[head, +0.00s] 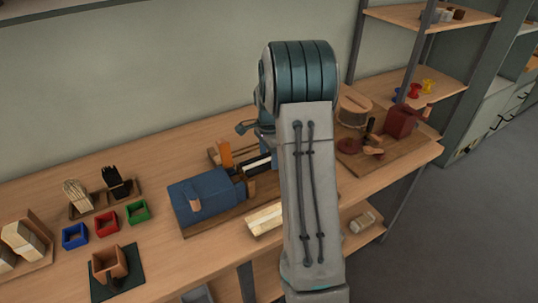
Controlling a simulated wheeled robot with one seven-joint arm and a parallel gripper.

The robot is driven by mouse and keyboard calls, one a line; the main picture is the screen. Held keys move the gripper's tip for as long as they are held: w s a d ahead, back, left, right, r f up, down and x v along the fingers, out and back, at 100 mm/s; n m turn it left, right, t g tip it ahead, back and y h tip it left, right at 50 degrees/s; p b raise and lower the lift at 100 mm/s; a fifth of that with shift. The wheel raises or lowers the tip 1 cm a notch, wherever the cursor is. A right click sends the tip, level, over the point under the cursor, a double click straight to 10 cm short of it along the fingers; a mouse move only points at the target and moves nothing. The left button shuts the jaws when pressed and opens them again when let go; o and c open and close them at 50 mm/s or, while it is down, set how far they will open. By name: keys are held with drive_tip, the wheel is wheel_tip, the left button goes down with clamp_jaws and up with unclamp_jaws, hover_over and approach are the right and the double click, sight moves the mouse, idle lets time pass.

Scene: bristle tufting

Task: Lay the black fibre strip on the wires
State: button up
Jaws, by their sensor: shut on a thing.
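My arm stands across the middle of the head view and hides much of the bench behind it. Only part of my gripper (265,141) shows, left of the arm, low over the blue machine's right end; its fingertips are mostly hidden. A dark strip (262,170), which looks like the black fibre strip, lies just below it beside a pale cream strip. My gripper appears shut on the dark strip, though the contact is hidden. The blue machine (199,202) sits on a wooden base. I cannot make out the wires.
Blue (75,236), red (107,224) and green (138,211) trays stand at the left, with bristle bundles (78,195) behind. A wooden box (108,262) is in front. Pale strips (264,218) lie at the bench's front edge. A red machine (401,121) stands at the right.

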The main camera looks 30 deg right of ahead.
drive_tip(key=shift+f, duration=0.25)
drive_tip(key=shift+f+b, duration=0.5)
drive_tip(key=shift+f, duration=0.25)
idle(0.6)
drive_tip(key=o, duration=1.1)
drive_tip(key=shift+c, duration=0.2)
wheel_tip(320, 180, up, 14)
drive_tip(key=shift+b, duration=0.35)
drive_tip(key=shift+f, duration=0.1)
